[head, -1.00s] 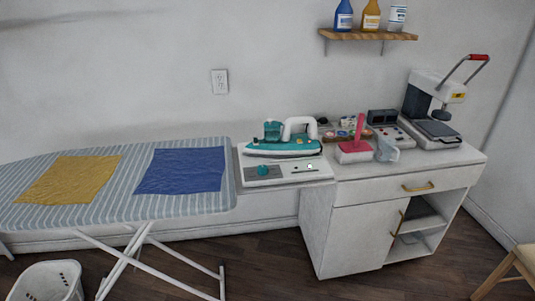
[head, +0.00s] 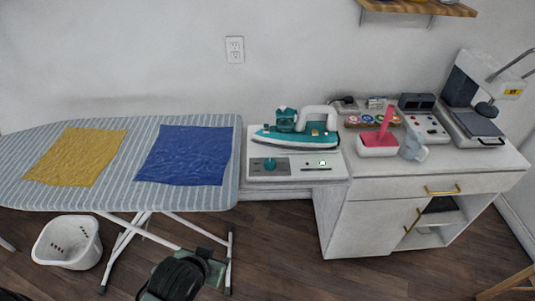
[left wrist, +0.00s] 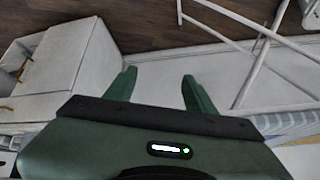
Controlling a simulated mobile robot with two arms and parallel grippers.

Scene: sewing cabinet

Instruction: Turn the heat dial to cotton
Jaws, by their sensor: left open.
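The heat dial (head: 269,164) is a small teal knob on the front panel of the white iron station (head: 305,176). A teal and white iron (head: 295,135) rests on top of the station. The dial's markings are too small to read. My left gripper (left wrist: 157,92) is open and empty in the left wrist view, its green fingers apart. In the head view my left arm shows at the bottom, low in front of the ironing board and well away from the dial. My right gripper is not in view.
The ironing board (head: 110,195) with a yellow cloth (head: 75,157) and a blue cloth (head: 185,156) stands left of the station. A white cabinet (head: 375,228) with a heat press (head: 475,105) is on the right. A laundry basket (head: 68,243) is on the floor.

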